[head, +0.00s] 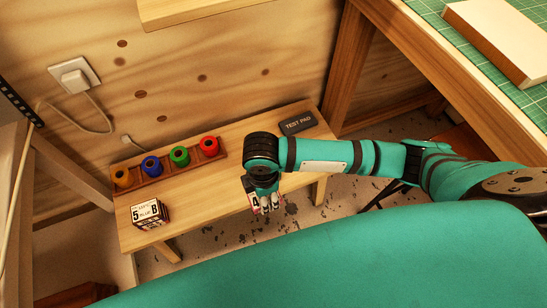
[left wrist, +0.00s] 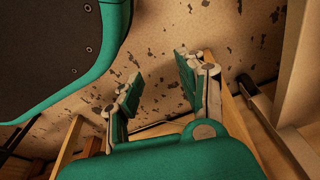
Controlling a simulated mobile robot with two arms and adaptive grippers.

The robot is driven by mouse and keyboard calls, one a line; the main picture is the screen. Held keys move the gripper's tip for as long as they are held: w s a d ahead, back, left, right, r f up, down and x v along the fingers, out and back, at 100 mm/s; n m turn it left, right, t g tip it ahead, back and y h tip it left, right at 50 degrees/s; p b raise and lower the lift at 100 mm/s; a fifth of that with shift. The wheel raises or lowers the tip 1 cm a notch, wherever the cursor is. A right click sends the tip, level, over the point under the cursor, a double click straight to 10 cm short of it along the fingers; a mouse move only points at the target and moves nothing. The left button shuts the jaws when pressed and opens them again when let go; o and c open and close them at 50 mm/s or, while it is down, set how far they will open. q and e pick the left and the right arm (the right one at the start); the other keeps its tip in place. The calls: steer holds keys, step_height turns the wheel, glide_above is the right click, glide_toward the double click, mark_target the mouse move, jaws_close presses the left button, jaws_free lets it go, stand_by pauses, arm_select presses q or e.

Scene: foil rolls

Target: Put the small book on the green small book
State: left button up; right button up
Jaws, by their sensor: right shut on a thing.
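My right gripper (head: 268,207) hangs just off the front edge of the low wooden bench (head: 222,182). It is shut on a small pale thing marked "A" (head: 254,202), mostly hidden by the fingers, so I cannot tell what it is. I see nothing that is clearly a green small book; a green roll (head: 180,156) sits in the wooden rack (head: 190,164). A small block marked "5" and "B" (head: 148,213) stands on the bench's left end. In the left wrist view my left gripper (left wrist: 158,90) is open and empty.
Orange (head: 121,177), blue (head: 151,166) and red (head: 209,146) rolls share the rack. A dark TEST PAD (head: 297,123) lies at the bench's right end. A thick white slab (head: 500,35) rests on a green mat (head: 532,102). The bench's middle is clear.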

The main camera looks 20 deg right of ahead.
steer(key=w+d, duration=0.1)
steer(key=w, duration=0.2)
steer(key=w+d+b, duration=0.1)
steer(key=w, duration=0.3)
steer(key=w+d+f, duration=0.1)
steer(key=w+d, duration=0.1)
steer(key=w, duration=0.1)
steer(key=shift+w+b, duration=0.25)
steer(key=shift+b, duration=0.15)
steer(key=shift+f, duration=0.2)
step_height(320, 180, down, 3)
steer(key=shift+b, duration=0.55)
arm_select(q)
steer(key=w+r, duration=0.5)
steer(key=r, duration=0.4)
steer(key=shift+d+r+t, duration=0.2)
steer(key=shift+d+t, duration=0.1)
arm_select(e)
steer(key=shift+f, duration=0.1)
steer(key=shift+f, duration=0.1)
steer(key=o, duration=1.2)
steer(key=shift+c, duration=0.2)
arm_select(q)
steer(key=shift+f, duration=0.1)
